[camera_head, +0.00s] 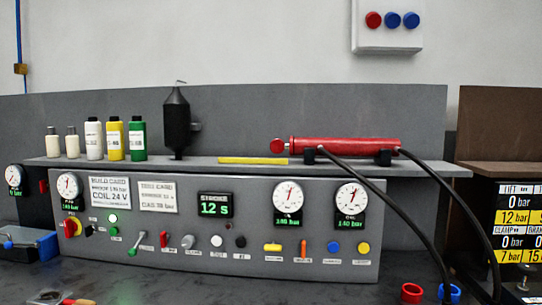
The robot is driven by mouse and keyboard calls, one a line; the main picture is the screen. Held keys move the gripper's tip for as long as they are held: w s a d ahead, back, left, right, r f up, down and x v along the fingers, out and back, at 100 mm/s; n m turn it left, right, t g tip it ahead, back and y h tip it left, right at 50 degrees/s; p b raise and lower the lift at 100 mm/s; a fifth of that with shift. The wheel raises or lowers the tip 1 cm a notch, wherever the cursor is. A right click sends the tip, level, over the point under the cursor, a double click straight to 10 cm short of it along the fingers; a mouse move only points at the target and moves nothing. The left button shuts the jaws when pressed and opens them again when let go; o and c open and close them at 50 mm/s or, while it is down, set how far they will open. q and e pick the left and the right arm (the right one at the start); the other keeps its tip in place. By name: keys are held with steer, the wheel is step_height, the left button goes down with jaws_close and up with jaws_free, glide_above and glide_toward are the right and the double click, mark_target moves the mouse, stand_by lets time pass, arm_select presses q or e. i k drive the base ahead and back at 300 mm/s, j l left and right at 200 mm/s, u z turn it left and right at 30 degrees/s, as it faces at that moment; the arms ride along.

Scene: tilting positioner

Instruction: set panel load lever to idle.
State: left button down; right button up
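The grey control panel (215,262) stands across the middle of the view under a shelf. Along its lower row is a green-tipped lever (134,249), tilted down to the left. To its right are a small red control (163,240) and a grey-knobbed lever (187,242), also tilted. An upright orange lever (303,246) sits further right. The labels under them are too small to read, so I cannot tell which is the load lever or where idle is. Neither of my grippers is in view.
The shelf (440,170) carries several bottles, a black canister (177,124) and a red cylinder (345,146). Its black hoses (428,215) hang past the panel's right end. Red (411,293) and blue rings lie at front right; a blue box (30,245) stands left.

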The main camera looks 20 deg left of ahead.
mark_target(132, 252)
steer(key=u, duration=1.55)
steer(key=i+j+z, duration=0.1)
steer(key=j, duration=0.3)
steer(key=i+j, duration=0.3)
steer(key=j, duration=0.15)
steer(key=i+j+z, duration=0.15)
steer(key=j, duration=0.3)
steer(key=i+j+z, duration=0.1)
steer(key=j, duration=0.35)
steer(key=i+j, duration=0.25)
steer(key=j, duration=0.25)
steer(key=i+j+z, duration=0.15)
steer(key=j, duration=0.3)
steer(key=i+j+z, duration=0.1)
steer(key=j, duration=0.4)
steer(key=i+j, duration=0.15)
steer(key=j, duration=0.35)
steer(key=l+z, duration=0.05)
